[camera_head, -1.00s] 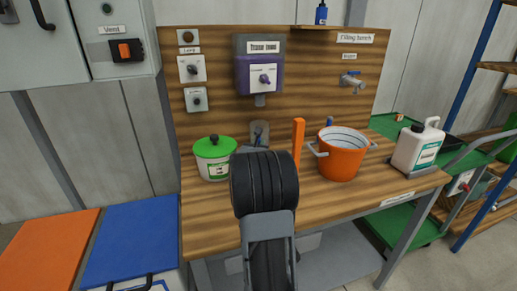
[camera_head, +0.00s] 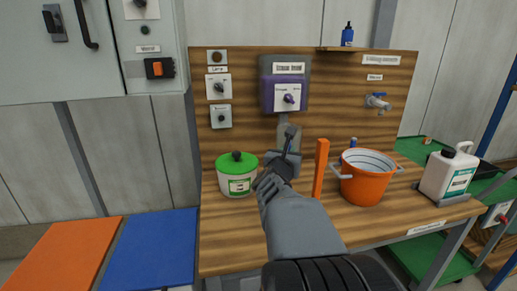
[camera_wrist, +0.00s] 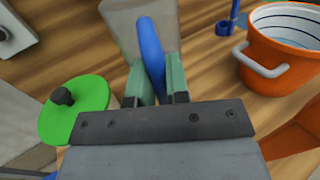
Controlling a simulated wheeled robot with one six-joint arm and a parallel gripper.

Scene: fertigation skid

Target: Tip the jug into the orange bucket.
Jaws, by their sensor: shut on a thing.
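The jug (camera_head: 284,131) is a pale grey vessel standing under the purple dispenser on the bench's back board. In the wrist view its pale body (camera_wrist: 115,13) shows at the top, with its blue handle (camera_wrist: 150,45) toward me. My gripper (camera_head: 291,143) is shut on that handle, which lies between the green finger pads (camera_wrist: 156,75). My arm hides part of the jug in the head view. The orange bucket (camera_head: 366,185) stands upright on the bench to the right; its grey side handle shows in the wrist view (camera_wrist: 262,62).
A white tub with a green lid (camera_head: 238,178) stands close left of my gripper. An upright orange piece (camera_head: 320,168) stands between jug and bucket. A white canister (camera_head: 447,175) sits at the bench's right end. The purple dispenser (camera_head: 284,94) hangs above the jug.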

